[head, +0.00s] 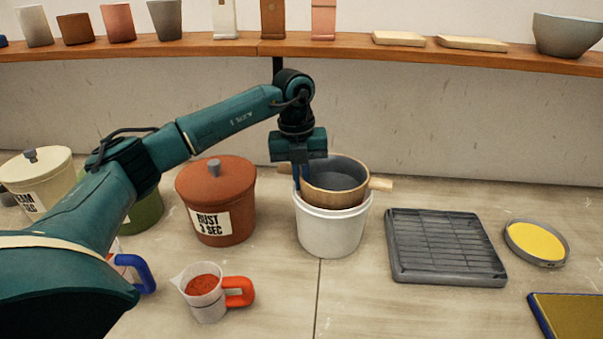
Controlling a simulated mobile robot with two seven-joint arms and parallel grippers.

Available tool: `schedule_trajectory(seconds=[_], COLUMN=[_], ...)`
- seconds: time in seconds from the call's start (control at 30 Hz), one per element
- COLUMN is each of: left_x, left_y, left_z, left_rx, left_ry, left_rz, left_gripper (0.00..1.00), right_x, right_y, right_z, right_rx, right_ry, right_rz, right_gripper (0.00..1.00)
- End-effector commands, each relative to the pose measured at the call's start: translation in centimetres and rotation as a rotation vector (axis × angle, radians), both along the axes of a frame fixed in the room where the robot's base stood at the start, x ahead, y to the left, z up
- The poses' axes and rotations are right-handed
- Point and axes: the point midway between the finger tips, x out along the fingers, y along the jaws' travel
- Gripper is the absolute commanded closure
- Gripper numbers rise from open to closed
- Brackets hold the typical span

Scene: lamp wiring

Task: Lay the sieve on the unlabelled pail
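The sieve (349,196), a round wooden-rimmed bowl with a dark mesh and a wooden handle pointing right, sits at the mouth of the white unlabelled pail (331,236). It looks roughly level, and I cannot tell whether its full weight rests on the pail. My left gripper (299,178) points down at the sieve's left rim, with its fingers at that rim. The fingertips are partly hidden by the rim, so I cannot tell whether they grip it. My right gripper is not in view.
A rust-red lidded pail (215,205) labelled "RUST 3 SEC" stands left of the white pail. A measuring jug (205,296) with an orange handle stands in front. A grey rack (445,247) and a yellow-filled dish (536,242) lie right. A wooden shelf (350,47) runs behind.

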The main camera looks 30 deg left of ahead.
Motion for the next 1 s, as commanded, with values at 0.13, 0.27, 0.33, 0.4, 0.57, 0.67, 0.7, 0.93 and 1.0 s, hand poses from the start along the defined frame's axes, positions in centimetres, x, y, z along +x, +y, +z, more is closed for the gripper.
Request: schedule_trajectory(seconds=[0.13,0.27,0.33,0.4,0.57,0.67,0.7,0.93,1.0], left_x=[0.02,0.02,0.01,0.01,0.01,0.01,0.01,-0.05,-0.06], left_y=[0.01,0.01,0.02,0.02,0.02,0.02,0.04,0.14,0.16], left_z=[-0.33,-0.3,-0.3,-0.29,-0.3,-0.31,-0.31,-0.36,-0.37], left_rx=[0.0,0.0,0.0,0.0,0.0,0.0,0.001,0.002,0.003], left_ry=[-0.001,-0.001,-0.001,-0.001,-0.001,-0.001,-0.001,0.002,0.002], left_rz=[0.0,0.0,0.0,0.0,0.0,0.0,0.001,0.002,0.002], left_gripper=[1.0,1.0,1.0,1.0,1.0,0.91,0.88,0.71,0.71], right_x=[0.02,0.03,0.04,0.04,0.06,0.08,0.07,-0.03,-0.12], right_y=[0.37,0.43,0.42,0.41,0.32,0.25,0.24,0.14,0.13], right_z=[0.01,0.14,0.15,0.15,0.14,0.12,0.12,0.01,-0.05], right_rx=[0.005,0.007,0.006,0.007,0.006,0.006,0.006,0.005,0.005], right_ry=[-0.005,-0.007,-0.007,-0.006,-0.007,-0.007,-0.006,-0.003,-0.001], right_rz=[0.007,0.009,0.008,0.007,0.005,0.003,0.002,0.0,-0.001], right_gripper=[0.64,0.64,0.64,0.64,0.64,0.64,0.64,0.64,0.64])
